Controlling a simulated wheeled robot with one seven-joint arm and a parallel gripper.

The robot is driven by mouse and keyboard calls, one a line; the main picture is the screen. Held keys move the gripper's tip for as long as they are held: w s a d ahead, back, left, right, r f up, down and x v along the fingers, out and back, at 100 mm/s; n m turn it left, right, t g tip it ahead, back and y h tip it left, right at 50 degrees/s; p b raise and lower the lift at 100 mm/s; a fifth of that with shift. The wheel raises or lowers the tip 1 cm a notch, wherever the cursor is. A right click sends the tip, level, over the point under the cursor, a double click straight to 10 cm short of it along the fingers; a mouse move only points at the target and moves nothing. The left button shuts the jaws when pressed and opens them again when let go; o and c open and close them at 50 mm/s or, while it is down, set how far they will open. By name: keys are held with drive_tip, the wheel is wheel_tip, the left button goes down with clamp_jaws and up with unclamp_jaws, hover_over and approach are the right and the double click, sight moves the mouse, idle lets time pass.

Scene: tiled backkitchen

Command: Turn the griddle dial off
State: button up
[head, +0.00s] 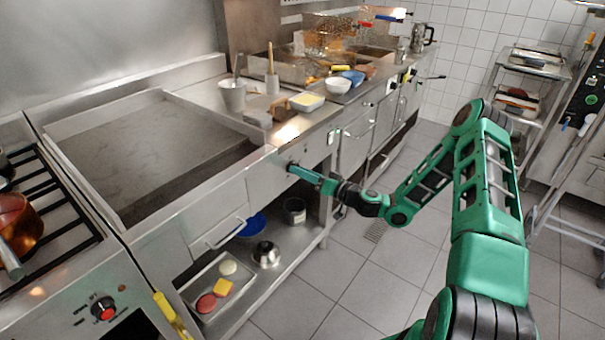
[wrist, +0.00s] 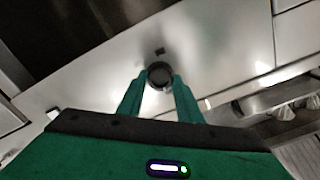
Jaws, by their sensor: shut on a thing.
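The griddle (head: 150,145) is a wide flat steel plate set in the counter at the left in the head view. Its dial (wrist: 159,73) is a dark round knob on the steel front panel, seen in the wrist view. My gripper (wrist: 160,82) has its two green fingers on either side of the dial and is shut on it. In the head view my gripper (head: 292,168) reaches the front panel at the right end of the griddle, and it hides the dial there. A small dark mark sits on the panel just above the dial in the wrist view.
A stove with a copper pot (head: 18,222) and a red-centred knob (head: 103,308) stands at the left. A lower shelf holds a food tray (head: 205,318) and bowls. The tiled floor (head: 345,275) is open. A rack (head: 520,95) stands at the right.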

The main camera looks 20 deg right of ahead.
drive_tip(key=shift+d+f, duration=0.25)
drive_tip(key=shift+d, duration=0.05)
drive_tip(key=o, duration=0.9)
drive_tip(key=shift+w, duration=0.1)
drive_tip(key=shift+o, duration=0.7)
drive_tip(key=shift+a, duration=0.1)
drive_tip(key=shift+r, duration=0.1)
drive_tip(key=v, duration=1)
drive_tip(key=shift+s+d, duration=0.2)
drive_tip(key=shift+s, duration=0.1)
